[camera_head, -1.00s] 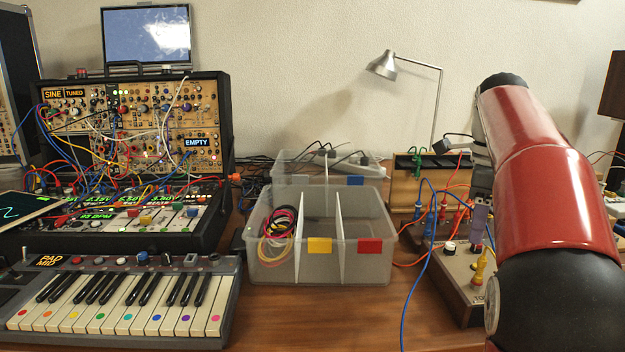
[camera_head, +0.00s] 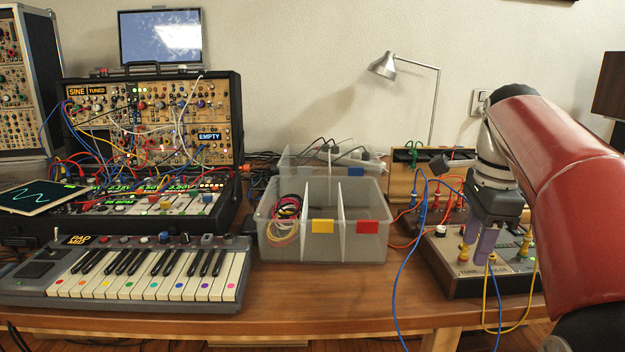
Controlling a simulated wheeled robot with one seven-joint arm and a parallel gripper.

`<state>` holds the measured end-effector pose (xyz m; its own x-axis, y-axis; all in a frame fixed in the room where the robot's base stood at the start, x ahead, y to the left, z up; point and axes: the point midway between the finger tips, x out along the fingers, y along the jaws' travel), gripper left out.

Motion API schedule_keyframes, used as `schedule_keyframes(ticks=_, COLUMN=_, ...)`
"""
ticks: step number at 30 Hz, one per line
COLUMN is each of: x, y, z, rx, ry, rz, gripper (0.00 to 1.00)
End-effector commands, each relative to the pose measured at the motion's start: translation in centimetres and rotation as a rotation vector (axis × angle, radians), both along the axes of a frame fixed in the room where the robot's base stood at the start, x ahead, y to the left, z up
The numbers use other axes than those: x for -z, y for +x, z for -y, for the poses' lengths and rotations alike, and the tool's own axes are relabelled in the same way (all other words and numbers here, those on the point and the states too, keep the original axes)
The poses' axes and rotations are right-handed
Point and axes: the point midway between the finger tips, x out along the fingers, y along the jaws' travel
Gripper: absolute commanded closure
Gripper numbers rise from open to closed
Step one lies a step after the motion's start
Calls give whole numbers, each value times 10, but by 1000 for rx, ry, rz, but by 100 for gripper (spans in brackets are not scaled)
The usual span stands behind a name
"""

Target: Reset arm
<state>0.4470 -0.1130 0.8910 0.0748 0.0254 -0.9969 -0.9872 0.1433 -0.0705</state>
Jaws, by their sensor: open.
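My gripper (camera_head: 478,258) hangs from my red arm at the right of the head view. Its purple-grey fingers point down, in front of or above the tone box (camera_head: 463,280) with its knobs and colored plugs. The fingers are apart, and I see nothing held between them. Yellow plugs (camera_head: 464,252) show close to the fingertips; I cannot tell whether they touch. A yellow cable (camera_head: 487,318) and a blue cable (camera_head: 402,275) hang from the box area over the table's front edge.
A clear divided bin (camera_head: 385,243) with coiled cables stands mid-table. A keyboard (camera_head: 150,290) and a patched synth case (camera_head: 240,140) fill the left. A lamp (camera_head: 383,66) stands behind. Bare wooden table (camera_head: 340,300) lies in front of the bin.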

Motion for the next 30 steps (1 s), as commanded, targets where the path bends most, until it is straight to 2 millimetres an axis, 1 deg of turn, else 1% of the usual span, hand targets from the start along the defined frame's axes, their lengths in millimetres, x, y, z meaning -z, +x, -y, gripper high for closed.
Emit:
schedule_keyframes(ticks=1, x=2, y=-8, z=-6, rx=-65, ry=-3, rz=19, gripper=59)
schedule_keyframes(ticks=5, x=13, y=-29, z=-22, rx=-274, ry=-26, rz=77, gripper=59)
schedule_keyframes(ticks=8, x=28, y=-51, z=-39, rx=-490, ry=-65, rz=136, gripper=59)
schedule_keyframes(ticks=11, x=52, y=-81, z=-62, rx=-774, ry=-136, rz=207, gripper=59)
schedule_keyframes(ticks=12, x=64, y=-94, z=-71, rx=-894, ry=-173, rz=233, gripper=59)
schedule_keyframes(ticks=15, x=95, y=-123, z=-89, rx=-1171, ry=-274, rz=284, gripper=59)
schedule_keyframes(ticks=18, x=124, y=-146, z=-102, rx=-1392, ry=-372, rz=315, gripper=59)
schedule_keyframes(ticks=21, x=146, y=-162, z=-109, rx=-1544, ry=-445, rz=327, gripper=59)
schedule_keyframes(ticks=24, x=158, y=-169, z=-112, rx=-1626, ry=-489, rz=331, gripper=59)
schedule_keyframes(ticks=27, x=162, y=-171, z=-113, rx=-1655, ry=-504, rz=331, gripper=59)
schedule_keyframes(ticks=30, x=162, y=-171, z=-113, rx=-1656, ry=-504, rz=331, gripper=59)
